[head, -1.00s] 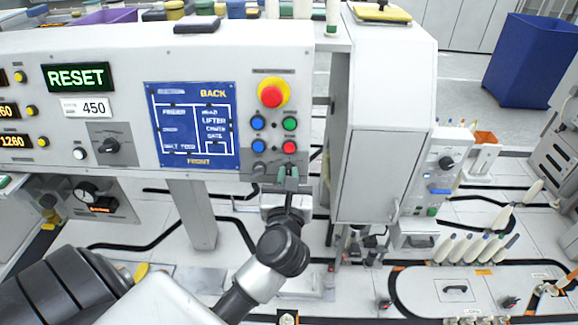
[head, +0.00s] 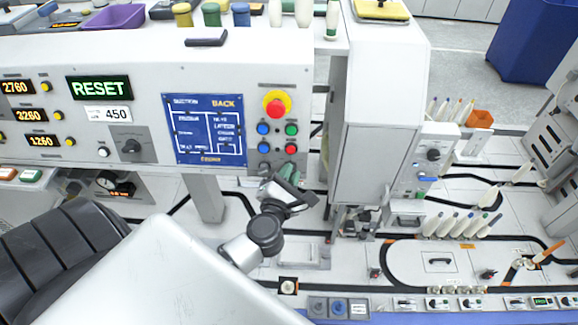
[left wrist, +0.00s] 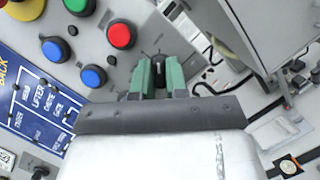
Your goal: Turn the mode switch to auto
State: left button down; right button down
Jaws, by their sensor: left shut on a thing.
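The control panel (head: 220,62) carries a small black switch knob (left wrist: 158,57) on its lower edge, below the red button (left wrist: 120,36). I take this knob for the mode switch; its label is not readable. My left gripper (head: 287,173) is at the panel's lower right, under the buttons. In the left wrist view its green fingertips (left wrist: 160,70) are shut on the knob, one on each side. The fingers hide much of the knob, so its pointed setting cannot be read. My right gripper is not in view.
Close to the gripper are a blue button (left wrist: 93,76), a green button (left wrist: 77,5) and a red emergency stop (head: 277,104). A grey cabinet (head: 375,150) stands just right of the panel.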

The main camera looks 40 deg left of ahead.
pick_arm(q)
jog(key=shift+m, duration=0.4)
jog(key=c, duration=1.1)
grip_release()
jog(key=shift+c, duration=0.2)
jog(key=b+v, duration=0.3)
jog(key=v, duration=0.7)
jog(key=shift+s+b, duration=0.35)
jog(key=shift+s, duration=0.05)
jog(key=shift+d, duration=0.1)
